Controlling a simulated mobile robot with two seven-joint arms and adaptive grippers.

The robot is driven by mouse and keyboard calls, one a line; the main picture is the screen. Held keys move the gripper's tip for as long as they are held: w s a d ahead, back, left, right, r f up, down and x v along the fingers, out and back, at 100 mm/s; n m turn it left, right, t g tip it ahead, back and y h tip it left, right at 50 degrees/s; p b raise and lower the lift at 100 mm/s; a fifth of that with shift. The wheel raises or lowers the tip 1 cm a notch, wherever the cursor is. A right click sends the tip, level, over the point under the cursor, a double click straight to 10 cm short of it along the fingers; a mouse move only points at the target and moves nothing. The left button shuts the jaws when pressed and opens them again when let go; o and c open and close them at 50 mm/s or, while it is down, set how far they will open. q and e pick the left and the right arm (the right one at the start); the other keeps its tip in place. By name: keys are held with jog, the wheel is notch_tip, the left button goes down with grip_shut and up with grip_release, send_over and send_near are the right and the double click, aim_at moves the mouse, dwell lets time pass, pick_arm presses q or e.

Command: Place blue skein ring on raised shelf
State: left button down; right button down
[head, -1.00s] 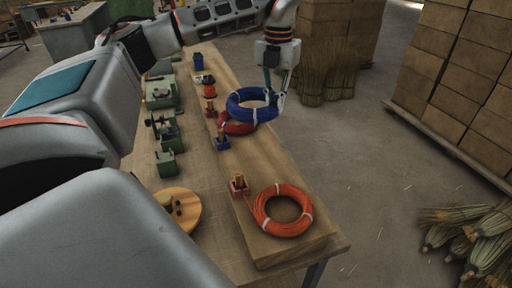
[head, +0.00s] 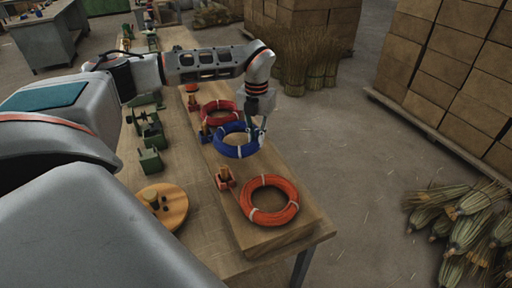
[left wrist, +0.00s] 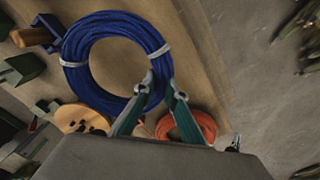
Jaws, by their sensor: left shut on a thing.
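The blue skein ring (head: 232,154) is a coil with white ties, over the raised wooden shelf (head: 258,236) along the table's right side. It lies between the red ring and the orange ring in the head view. My left gripper (head: 261,132) is shut on the blue ring's right edge. In the left wrist view, the fingers (left wrist: 161,86) pinch the blue ring (left wrist: 75,47) near a white tie. I cannot tell whether the ring touches the shelf or hangs just above it. My right gripper is not in view.
The orange ring (head: 284,216) lies at the shelf's near end, the red ring (head: 207,108) just behind the blue one. Small posts line the shelf's left side. Green fixtures (head: 151,161) and a round wooden disc (head: 172,214) stand left.

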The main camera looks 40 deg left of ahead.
aim_at(256, 148)
pick_arm(q)
notch_tip(256, 148, down, 4)
jog(key=shift+r, duration=0.1)
jog(key=c, duration=2.1)
grip_release()
notch_tip(256, 148, up, 12)
jog(key=shift+f+b, duration=0.1)
jog(key=shift+b, duration=0.2)
